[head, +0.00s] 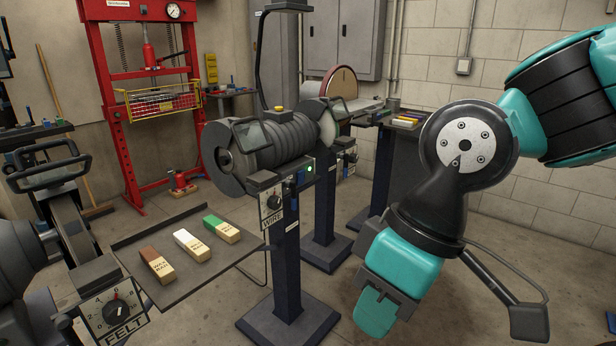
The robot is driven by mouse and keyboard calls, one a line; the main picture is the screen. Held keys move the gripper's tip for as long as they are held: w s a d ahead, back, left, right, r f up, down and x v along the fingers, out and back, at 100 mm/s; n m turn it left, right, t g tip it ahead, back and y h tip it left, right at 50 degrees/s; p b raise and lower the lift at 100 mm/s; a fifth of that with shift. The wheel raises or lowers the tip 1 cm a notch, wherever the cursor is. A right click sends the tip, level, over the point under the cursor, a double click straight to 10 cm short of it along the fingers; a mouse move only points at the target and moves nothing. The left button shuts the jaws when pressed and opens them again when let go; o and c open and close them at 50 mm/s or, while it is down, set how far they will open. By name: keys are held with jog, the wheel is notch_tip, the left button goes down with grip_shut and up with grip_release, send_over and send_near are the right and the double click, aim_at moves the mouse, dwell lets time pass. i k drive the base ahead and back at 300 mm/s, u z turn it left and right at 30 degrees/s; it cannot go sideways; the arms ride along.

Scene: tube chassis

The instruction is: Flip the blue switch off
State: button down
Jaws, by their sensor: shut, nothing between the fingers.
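A small blue switch (301,178) sits on the front of the WIRE machine (273,206), beside a lit green lamp (311,169). It is too small to tell which way its lever is set. My gripper (375,312) is at the lower right, pointing down, with its teal fingers shut and empty. It is to the right of and apart from the switch and appears nearer the camera. Nothing covers the switch.
A tray (190,287) with brown, white and green bars juts out left of the WIRE stand (288,262). The FELT machine (115,309) is at the lower left. A red press (110,80) stands behind. Open floor shows between the stand and my arm.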

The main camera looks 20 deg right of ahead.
aim_at(300, 175)
jog(key=z, duration=0.35)
jog(key=i, duration=1.2)
jog(key=u, duration=0.25)
